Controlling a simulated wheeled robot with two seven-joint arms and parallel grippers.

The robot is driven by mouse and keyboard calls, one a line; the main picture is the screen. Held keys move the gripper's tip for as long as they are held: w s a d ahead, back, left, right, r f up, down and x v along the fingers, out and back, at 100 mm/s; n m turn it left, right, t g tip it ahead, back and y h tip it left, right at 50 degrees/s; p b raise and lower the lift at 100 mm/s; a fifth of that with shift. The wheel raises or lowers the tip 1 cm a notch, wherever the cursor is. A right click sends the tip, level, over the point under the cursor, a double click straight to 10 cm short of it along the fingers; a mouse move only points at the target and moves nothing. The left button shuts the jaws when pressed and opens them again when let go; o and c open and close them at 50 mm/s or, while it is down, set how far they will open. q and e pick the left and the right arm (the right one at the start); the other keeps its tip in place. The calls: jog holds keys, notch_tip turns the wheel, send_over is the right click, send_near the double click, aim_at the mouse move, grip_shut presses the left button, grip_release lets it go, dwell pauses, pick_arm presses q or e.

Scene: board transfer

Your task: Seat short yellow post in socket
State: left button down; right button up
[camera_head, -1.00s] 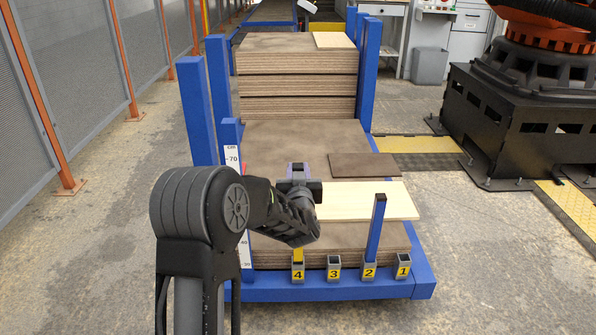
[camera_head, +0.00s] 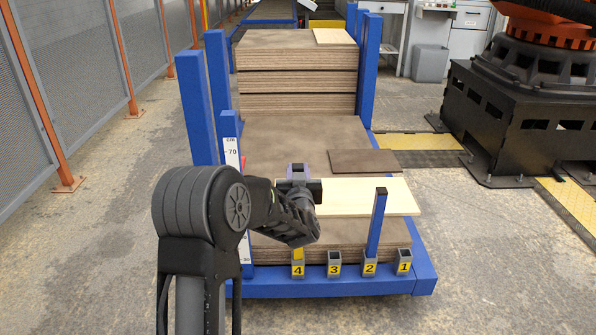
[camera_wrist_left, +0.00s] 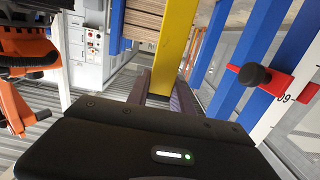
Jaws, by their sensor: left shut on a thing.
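My left gripper (camera_head: 298,172) is shut on the short yellow post and sits above socket 4 (camera_head: 298,271) at the front of the blue frame. The lower part of the yellow post (camera_head: 298,253) shows below my wrist, right at the mouth of socket 4; I cannot tell how deep it is in. My arm hides the middle of the post. In the left wrist view the yellow post (camera_wrist_left: 175,42) runs up from between the dark fingers (camera_wrist_left: 160,88). My right gripper is not in view.
A blue post (camera_head: 376,225) stands in socket 2 (camera_head: 369,270). Socket 3 (camera_head: 334,271) and socket 1 (camera_head: 404,268) are empty. A pale board (camera_head: 370,197) and a brown board (camera_head: 363,162) lie on the stack. A scale (camera_head: 232,153) stands at the left.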

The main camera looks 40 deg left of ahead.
pick_arm(q)
notch_tip(320, 180, down, 8)
jog(key=b, duration=0.6)
jog(key=shift+b, duration=0.35)
dwell(1.9)
jog(key=c, duration=1.1)
grip_release()
jog(key=shift+f, duration=0.1)
jog(key=shift+o, duration=0.2)
jog(key=p+v, duration=0.2)
jog(key=v, duration=0.5)
jog(key=shift+s+d+p, duration=0.3)
jog(key=shift+f, duration=0.1)
